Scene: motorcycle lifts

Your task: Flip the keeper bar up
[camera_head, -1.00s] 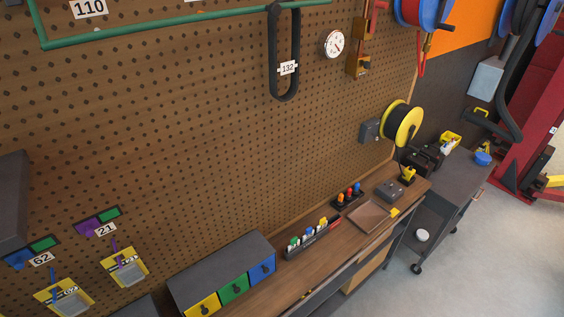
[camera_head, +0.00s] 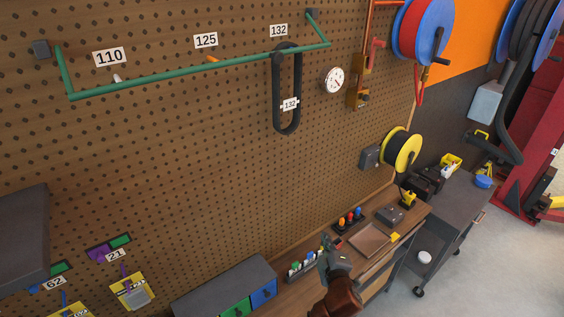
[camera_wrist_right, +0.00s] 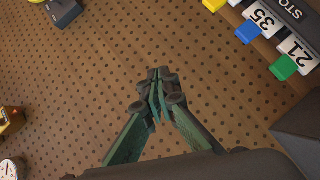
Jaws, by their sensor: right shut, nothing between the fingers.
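The keeper bar is a long green bar (camera_head: 200,76) across the upper pegboard in the head view, with bent ends at a dark block on the left and a dark mount on the right. A black elongated loop tagged 132 (camera_head: 288,118) hangs at the bar's right part, its top overlapping the bar. My right gripper (camera_head: 326,243) is low in the head view, in front of the workbench and well below the bar. In the right wrist view its fingers (camera_wrist_right: 158,85) are closed together and empty, with pegboard beyond. My left gripper is not in view.
Number plates 110 (camera_head: 109,56), 125 (camera_head: 206,40) and 132 sit on the pegboard (camera_head: 190,150). A gauge (camera_head: 334,80) and a red-blue reel (camera_head: 424,28) are to the right. The workbench (camera_head: 300,294) below holds drawers and small items. The board below the bar is largely clear.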

